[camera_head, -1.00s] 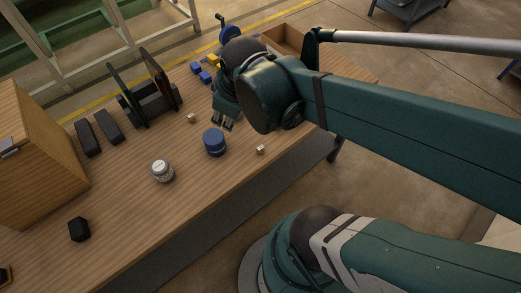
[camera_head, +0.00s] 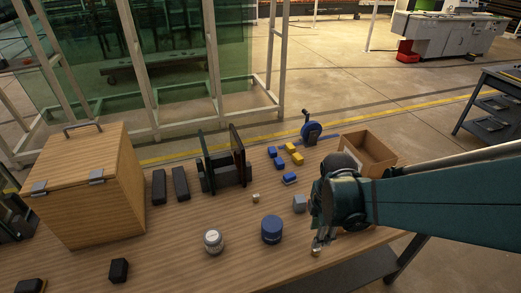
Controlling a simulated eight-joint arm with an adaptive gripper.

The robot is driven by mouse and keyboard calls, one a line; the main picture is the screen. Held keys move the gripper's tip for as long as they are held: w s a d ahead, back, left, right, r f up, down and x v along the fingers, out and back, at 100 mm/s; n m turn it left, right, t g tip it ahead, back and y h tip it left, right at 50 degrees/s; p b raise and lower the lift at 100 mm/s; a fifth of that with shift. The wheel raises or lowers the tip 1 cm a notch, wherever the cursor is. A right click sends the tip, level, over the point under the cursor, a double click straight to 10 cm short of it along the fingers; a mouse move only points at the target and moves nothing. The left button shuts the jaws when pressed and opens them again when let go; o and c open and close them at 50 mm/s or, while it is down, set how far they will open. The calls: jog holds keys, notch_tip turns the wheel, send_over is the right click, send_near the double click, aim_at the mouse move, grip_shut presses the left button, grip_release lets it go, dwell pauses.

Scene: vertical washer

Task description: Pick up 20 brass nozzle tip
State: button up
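Two small pale brass-coloured pieces, which look like nozzle tips, are in the head view. One brass piece (camera_head: 256,197) stands on the wooden table left of my gripper, clear of it. The other brass piece (camera_head: 316,252) is at the front of the table, right below my gripper's fingertips. My gripper (camera_head: 318,243) points down at the table's front right. Its fingers are small and dark here, so I cannot tell whether they touch or hold the piece.
A blue jar (camera_head: 272,230) and a white jar (camera_head: 213,241) stand left of my gripper. A grey block (camera_head: 299,203) is close behind it. Blue and yellow blocks (camera_head: 293,153), a dark rack (camera_head: 226,172) and a wooden cabinet (camera_head: 90,190) are farther off.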

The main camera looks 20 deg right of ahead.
aim_at(318, 249)
jog(key=shift+s+d+f+n+g, duration=0.15)
jog(key=shift+s+d+f+n, duration=0.15)
jog(key=shift+f+n, duration=0.15)
jog(key=shift+s+d+f+n+g, duration=0.15)
jog(key=shift+s+d+f+n, duration=0.1)
jog(key=shift+f+n, duration=0.15)
jog(key=shift+f, duration=0.15)
jog(key=shift+f+b, duration=0.45)
jog(key=shift+f, duration=0.75)
jog(key=shift+f, duration=0.1)
jog(key=shift+w+a+f+b, duration=0.1)
jog(key=shift+f+b, duration=0.45)
jog(key=shift+f, duration=0.7)
jog(key=shift+w+f+b, duration=0.1)
jog(key=shift+f+b, duration=0.4)
jog(key=shift+f, duration=0.75)
jog(key=shift+c, duration=0.2)
jog(key=c, duration=0.9)
